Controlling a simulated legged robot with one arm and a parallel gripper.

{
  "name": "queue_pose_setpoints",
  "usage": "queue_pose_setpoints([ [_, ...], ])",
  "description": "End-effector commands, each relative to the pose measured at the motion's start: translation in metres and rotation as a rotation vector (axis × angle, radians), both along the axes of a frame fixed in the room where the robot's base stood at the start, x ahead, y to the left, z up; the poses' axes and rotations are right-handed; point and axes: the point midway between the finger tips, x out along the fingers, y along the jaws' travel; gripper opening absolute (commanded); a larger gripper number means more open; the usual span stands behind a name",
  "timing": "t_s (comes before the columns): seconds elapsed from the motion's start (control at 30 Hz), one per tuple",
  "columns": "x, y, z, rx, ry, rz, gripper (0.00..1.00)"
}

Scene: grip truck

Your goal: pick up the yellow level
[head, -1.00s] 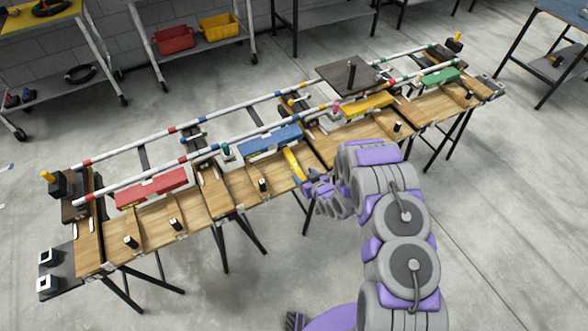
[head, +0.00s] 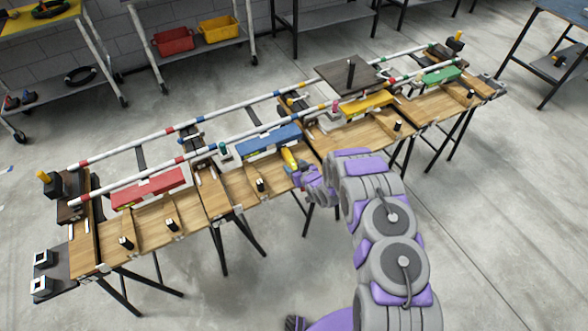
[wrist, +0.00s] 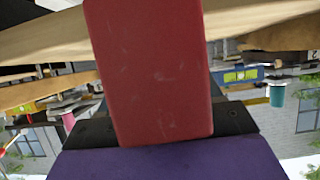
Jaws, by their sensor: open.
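The gripper is open. In the wrist view a large red pad, apparently on my gripper, fills the middle and hides much of the scene.
Small black posts stand along the near edge. The floor in front is clear.

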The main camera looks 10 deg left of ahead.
Motion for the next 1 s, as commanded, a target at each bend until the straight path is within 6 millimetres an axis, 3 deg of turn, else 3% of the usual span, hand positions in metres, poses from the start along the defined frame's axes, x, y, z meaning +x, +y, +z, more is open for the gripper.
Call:
queue_pose_setpoints([
  [0.2, 0.0006, 0.0011, 0.0007, -0.001, -0.001, 0.000, 0.62],
  [0.83, 0.0009, 0.0006, 0.0010, 0.000, -0.001, 0.000, 0.02],
  [1.0, 0.0009, 0.0010, 0.0011, 0.000, -0.001, 0.000, 0.00],
])
